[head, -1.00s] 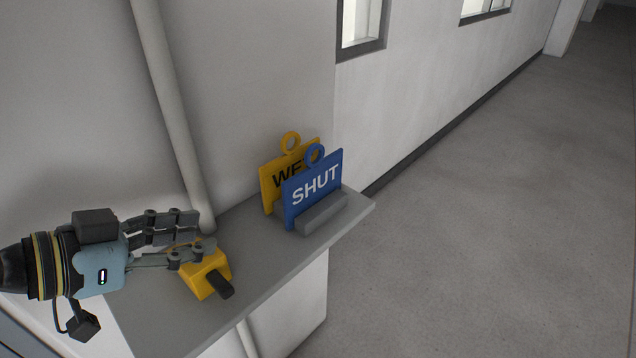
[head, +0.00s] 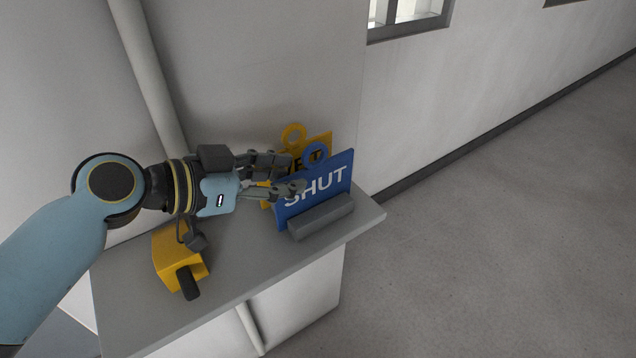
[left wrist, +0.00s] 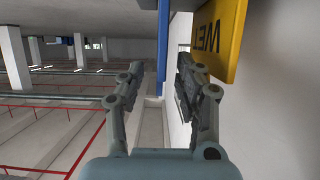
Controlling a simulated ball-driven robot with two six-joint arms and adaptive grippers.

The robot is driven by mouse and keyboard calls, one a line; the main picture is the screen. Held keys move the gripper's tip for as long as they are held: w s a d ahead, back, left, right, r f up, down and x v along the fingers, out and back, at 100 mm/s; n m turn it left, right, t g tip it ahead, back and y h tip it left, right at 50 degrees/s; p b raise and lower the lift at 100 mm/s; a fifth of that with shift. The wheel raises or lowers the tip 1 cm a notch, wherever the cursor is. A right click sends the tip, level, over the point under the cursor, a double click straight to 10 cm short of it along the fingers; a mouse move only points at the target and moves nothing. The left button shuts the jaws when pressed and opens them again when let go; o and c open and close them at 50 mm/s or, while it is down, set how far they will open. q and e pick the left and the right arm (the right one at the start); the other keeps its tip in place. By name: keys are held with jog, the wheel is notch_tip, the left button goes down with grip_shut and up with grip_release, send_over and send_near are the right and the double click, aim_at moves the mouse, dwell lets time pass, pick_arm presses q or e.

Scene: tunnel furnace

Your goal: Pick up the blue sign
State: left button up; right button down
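The blue sign (head: 322,184), lettered SHUT with a ring on top, stands upright in a grey holder (head: 322,217) on the shelf. In the left wrist view the blue sign (left wrist: 163,50) is a thin edge-on strip between the fingers. My left gripper (head: 294,174) is open at the sign's left edge. One finger is in front of the sign's face, the other behind it, on the yellow sign's side. I cannot tell whether either finger touches the sign. My right gripper is not in view.
A yellow sign (head: 321,146) stands close behind the blue one; it also shows right of the fingers in the left wrist view (left wrist: 230,35). A yellow block with a black handle (head: 172,258) lies on the grey shelf (head: 225,270). A wall and pipe (head: 150,80) are behind.

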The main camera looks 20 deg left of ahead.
aim_at(313, 175)
pick_arm(q)
jog(key=shift+w+d+f, duration=0.15)
jog(key=shift+w+d, duration=0.1)
jog(key=shift+w, duration=0.05)
jog(key=shift+w+d+f, duration=0.1)
jog(key=shift+w+d, duration=0.1)
jog(key=shift+w, duration=0.1)
jog(key=p+x, duration=0.1)
jog(key=x, duration=0.2)
jog(key=shift+w+d+f+p, duration=0.2)
jog(key=shift+w+p, duration=0.05)
jog(key=shift+p, duration=0.05)
jog(key=shift+w+d+f, duration=0.2)
jog(key=shift+f, duration=0.05)
jog(key=shift+c, duration=0.4)
grip_shut()
